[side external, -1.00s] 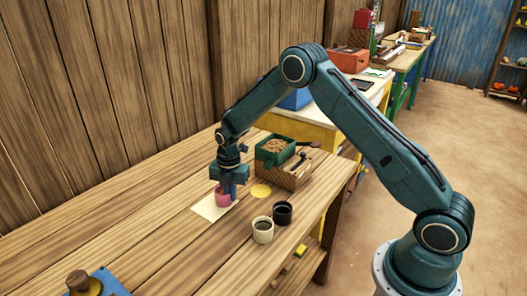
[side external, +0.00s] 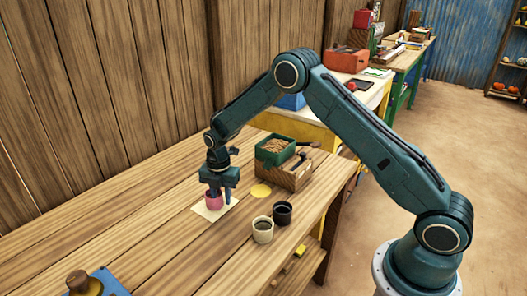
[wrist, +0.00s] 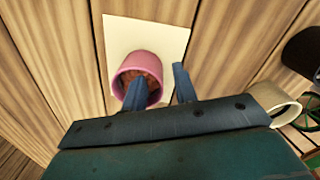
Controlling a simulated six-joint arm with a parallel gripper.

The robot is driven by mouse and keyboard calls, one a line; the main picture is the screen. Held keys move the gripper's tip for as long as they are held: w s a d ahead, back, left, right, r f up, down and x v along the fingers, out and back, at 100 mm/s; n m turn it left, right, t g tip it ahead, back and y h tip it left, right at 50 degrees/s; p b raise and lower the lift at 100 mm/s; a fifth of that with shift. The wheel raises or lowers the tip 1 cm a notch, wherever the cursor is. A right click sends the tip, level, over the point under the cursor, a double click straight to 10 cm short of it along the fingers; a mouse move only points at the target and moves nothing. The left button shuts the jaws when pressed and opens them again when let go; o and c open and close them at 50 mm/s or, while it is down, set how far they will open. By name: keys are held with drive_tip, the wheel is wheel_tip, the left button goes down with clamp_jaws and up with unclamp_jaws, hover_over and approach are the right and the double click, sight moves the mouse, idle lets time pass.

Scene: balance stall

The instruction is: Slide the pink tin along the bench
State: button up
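The pink tin (side external: 213,201) stands upright on a cream card (side external: 203,214) on the wooden bench (side external: 150,225). In the wrist view the tin (wrist: 128,68) shows brown contents, and it sits toward the left part of the card (wrist: 172,40). My gripper (side external: 221,194) is low at the tin with its fingers apart. In the wrist view, one finger of my gripper (wrist: 160,78) overlaps the tin's mouth and the other is to its right, over the card. I cannot tell whether the first finger is inside the tin or above it.
A cream cup (side external: 263,236) and a black cup (side external: 282,213) stand to the right, nearer the bench's front edge. A yellow disc (side external: 261,191) lies behind them. The bench left of the card is clear.

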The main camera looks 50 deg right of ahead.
sight(223, 206)
drive_tip(key=shift+r, duration=0.15)
wheel_tip(223, 206, up, 14)
drive_tip(key=shift+f, duration=0.25)
idle(0.7)
drive_tip(key=shift+s, duration=0.1)
drive_tip(key=s+r+m+t, duration=0.3)
drive_tip(key=s+r+m, duration=0.8)
drive_tip(key=s+r, duration=0.55)
drive_tip(key=s+m+t, duration=0.2)
drive_tip(key=s+m, duration=0.9)
drive_tip(key=s, duration=0.8)
drive_tip(key=shift+s+a+f+m, duration=0.2)
drive_tip(key=shift+s+f+m, duration=0.05)
drive_tip(key=shift+s+m, duration=0.1)
